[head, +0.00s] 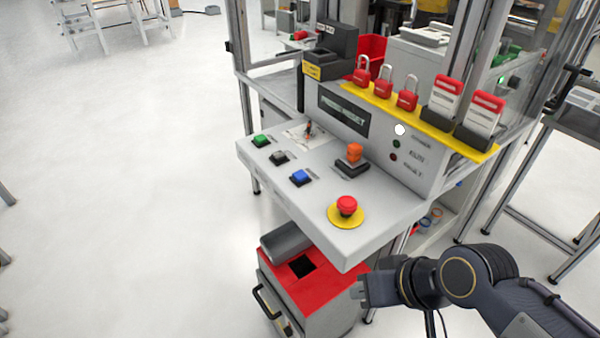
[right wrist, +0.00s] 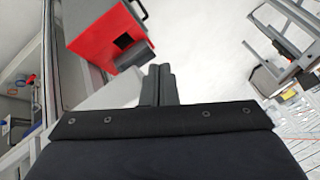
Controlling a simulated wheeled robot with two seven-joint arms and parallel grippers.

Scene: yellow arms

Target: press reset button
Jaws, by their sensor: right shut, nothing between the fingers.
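A grey control panel (head: 317,236) has a green button (head: 262,140), a black button (head: 279,156), a blue button (head: 301,176) and a red mushroom button on a yellow disc (head: 346,221). An orange switch (head: 354,152) stands behind them. I cannot read which button is the reset. My right gripper (head: 361,291) is below and in front of the panel's right corner, apart from all buttons. Its fingers are together and empty, also in the right wrist view (right wrist: 159,72). My left gripper is out of view.
A red-topped bin (head: 342,278) stands under the panel, left of my right gripper; it also shows in the right wrist view (right wrist: 99,40). Red padlocks (head: 383,88) and card holders stand on a yellow shelf (head: 400,116) behind the panel.

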